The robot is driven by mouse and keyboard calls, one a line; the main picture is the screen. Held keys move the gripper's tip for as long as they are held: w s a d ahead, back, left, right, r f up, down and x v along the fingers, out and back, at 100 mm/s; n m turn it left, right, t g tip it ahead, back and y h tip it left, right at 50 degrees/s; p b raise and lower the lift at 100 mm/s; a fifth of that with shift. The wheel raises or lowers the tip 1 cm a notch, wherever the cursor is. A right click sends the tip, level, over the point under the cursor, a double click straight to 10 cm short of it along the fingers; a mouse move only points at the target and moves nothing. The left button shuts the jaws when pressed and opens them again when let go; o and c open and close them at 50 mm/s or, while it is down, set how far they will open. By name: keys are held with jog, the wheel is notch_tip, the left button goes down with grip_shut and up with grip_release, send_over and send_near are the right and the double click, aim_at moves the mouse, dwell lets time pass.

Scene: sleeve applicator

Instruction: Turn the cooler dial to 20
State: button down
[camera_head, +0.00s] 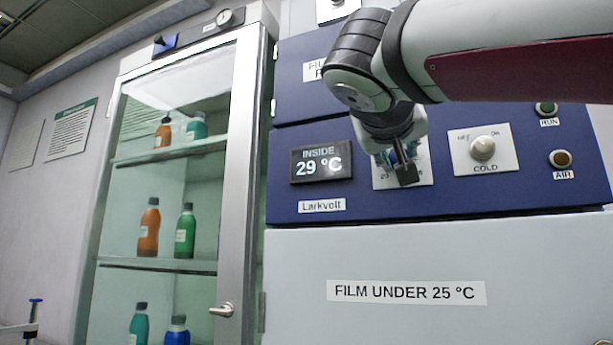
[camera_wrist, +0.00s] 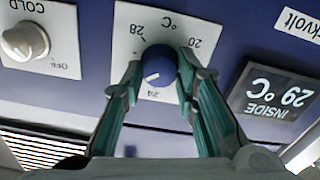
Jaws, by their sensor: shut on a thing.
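The cooler dial (camera_wrist: 160,62) is a round blue knob on a white plate (camera_wrist: 122,45) marked 20, 24, 28 and °C, seen upside down in the wrist view. Its white mark points close to the 24, slightly towards the 28 side. My gripper (camera_wrist: 161,70) is shut on the dial, one finger on each side. In the head view my gripper (camera_head: 396,165) covers the dial and much of its plate (camera_head: 424,172). The display (camera_head: 321,163) reads INSIDE 29 °C.
A COLD switch knob (camera_head: 482,148) with OFF and ON marks sits right of the dial plate. Round RUN (camera_head: 546,108) and AIR (camera_head: 560,159) fittings are further right. A glass-door cabinet (camera_head: 236,180) with bottles stands on the left.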

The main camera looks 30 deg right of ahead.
jog(key=m+p, duration=0.7)
jog(key=m, duration=0.4)
jog(key=m+p, duration=0.7)
jog(key=m, duration=0.5)
jog(key=m+p, duration=0.8)
jog(key=m, duration=0.3)
jog(key=shift+d+f+m, duration=0.1)
jog(key=shift+f+m, duration=0.2)
jog(key=shift+f, duration=0.05)
dwell(0.4)
jog(key=c, duration=1.2)
grip_release()
jog(key=shift+c, duration=0.2)
